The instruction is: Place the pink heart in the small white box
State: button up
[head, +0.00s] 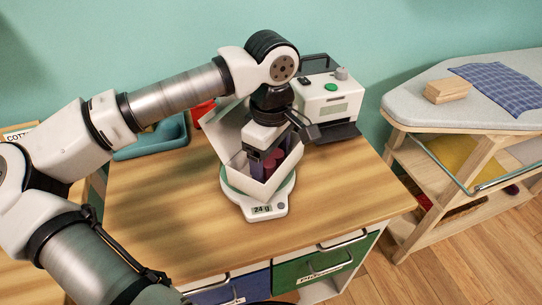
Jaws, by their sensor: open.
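The small white box (288,172) stands open on a round kitchen scale (266,209), with its lid tilted up at the back left. The scale's display reads 24 g. My gripper (264,160) is open and points down into the box mouth. Dark red and pinkish shapes (271,163) show in the box by the fingers. I cannot tell whether one of them is the pink heart, as my gripper and the box wall hide much of the inside.
A white machine (328,100) with a green button stands behind right. A teal tray (150,140) and a red object (202,110) are at the back left. The front of the wooden table (180,225) is clear. An ironing board (425,105) stands at the right.

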aim_at(271, 157)
jog(key=shift+r+p, duration=0.3)
jog(key=shift+p, duration=0.05)
notch_tip(271, 157, up, 12)
